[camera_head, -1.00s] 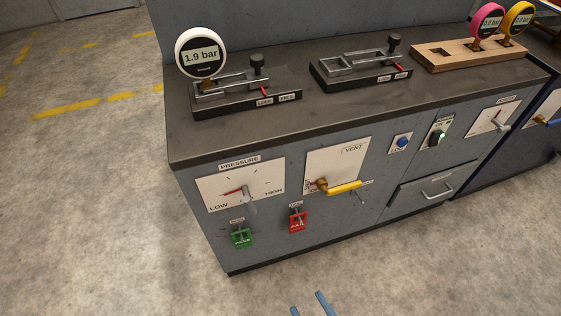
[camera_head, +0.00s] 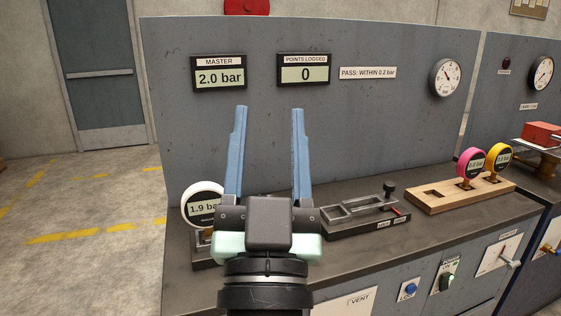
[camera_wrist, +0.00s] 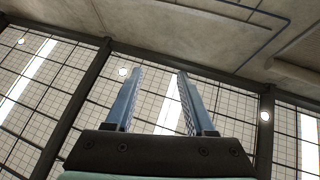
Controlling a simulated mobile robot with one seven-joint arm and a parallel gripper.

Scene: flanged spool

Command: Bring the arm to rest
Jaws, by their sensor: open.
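My gripper (camera_head: 269,110) is raised in front of the bench's back panel in the head view. Its two blue fingers point up and stand apart, with nothing between them. In the wrist view my gripper (camera_wrist: 158,72) is also open and empty, with only the ceiling and a window grid behind it. The fingers are clear of the bench things in the picture. My gripper and wrist hide part of the left fixture and of the white gauge (camera_head: 202,205), which reads about 1.9 bar.
The back panel (camera_head: 330,130) carries a MASTER display (camera_head: 219,77) at 2.0 bar and a POINTS LOGGED display (camera_head: 304,70) at 0. An empty-looking fixture (camera_head: 365,212) and a wooden rack (camera_head: 450,194) with pink (camera_head: 471,163) and yellow (camera_head: 499,158) gauges stand right. Floor at left is free.

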